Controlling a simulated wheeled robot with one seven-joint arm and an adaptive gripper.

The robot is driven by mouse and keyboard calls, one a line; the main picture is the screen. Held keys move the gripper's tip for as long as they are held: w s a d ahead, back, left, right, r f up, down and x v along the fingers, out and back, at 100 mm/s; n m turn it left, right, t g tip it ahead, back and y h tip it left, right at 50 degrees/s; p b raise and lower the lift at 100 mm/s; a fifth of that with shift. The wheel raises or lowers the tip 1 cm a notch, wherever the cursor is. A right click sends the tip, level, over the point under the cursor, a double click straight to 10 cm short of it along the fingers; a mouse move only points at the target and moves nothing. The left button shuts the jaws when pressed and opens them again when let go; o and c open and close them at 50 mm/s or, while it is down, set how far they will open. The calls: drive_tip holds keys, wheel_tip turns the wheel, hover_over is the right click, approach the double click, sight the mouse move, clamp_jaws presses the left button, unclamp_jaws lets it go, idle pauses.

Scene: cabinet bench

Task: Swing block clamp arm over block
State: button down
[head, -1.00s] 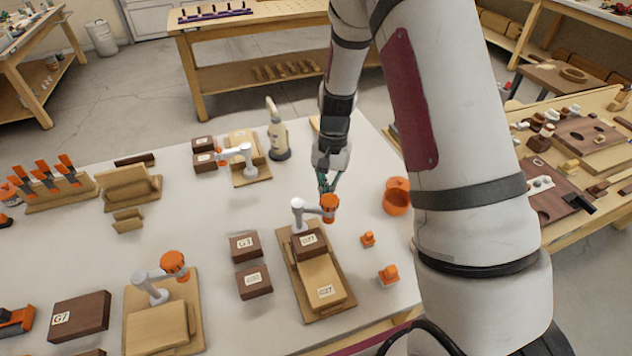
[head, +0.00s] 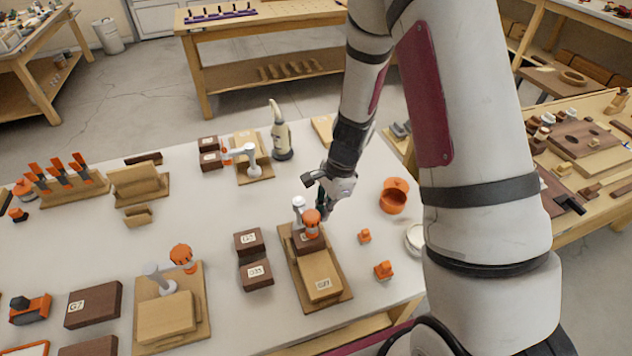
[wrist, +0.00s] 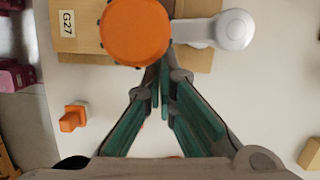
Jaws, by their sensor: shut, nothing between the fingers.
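The block clamp has a white post (head: 299,203) and a short white arm ending in an orange knob (head: 312,217). In the head view the knob shows above the dark block (head: 307,244) on the wooden base (head: 335,296). In the wrist view the round orange knob (wrist: 135,32) and white pivot (wrist: 228,29) are at the top. My gripper (head: 322,207) is shut and empty beside the clamp. Its teal fingers (wrist: 162,78) meet at the knob's lower edge; I cannot tell whether they touch it. A light block labelled G27 (head: 320,276) lies on the same base.
Two loose dark blocks (head: 248,242) (head: 256,275) lie left of the base. Small orange pieces (head: 364,236) (head: 384,270) and an orange cup (head: 393,197) are to the right. Another clamp fixture (head: 180,257) stands front left, and a bottle (head: 281,135) stands behind.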

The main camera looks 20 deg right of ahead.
drive_tip(key=shift+s+a, duration=0.2)
drive_tip(key=shift+a, duration=0.2)
idle(0.5)
drive_tip(key=d+r, duration=0.6)
drive_tip(key=r, duration=0.3)
drive_tip(key=shift+d+r+b, duration=0.25)
drive_tip(key=shift+r+b, duration=0.05)
drive_tip(key=shift+r, duration=0.05)
drive_tip(key=s+a+r+n+t+h, duration=0.1)
drive_tip(key=s+a+r+n+t, duration=0.1)
drive_tip(key=s+r+n, duration=0.6)
drive_tip(key=s+a+r+n+t+h, duration=0.1)
drive_tip(key=s+a+r+n+t, duration=0.1)
drive_tip(key=s+r+n, duration=0.7)
wheel_tip(320, 180, up, 7)
drive_tip(key=shift+s+r+t+h, duration=0.1)
drive_tip(key=shift+s+t+h, duration=0.3)
drive_tip(key=shift+s+t, duration=0.4)
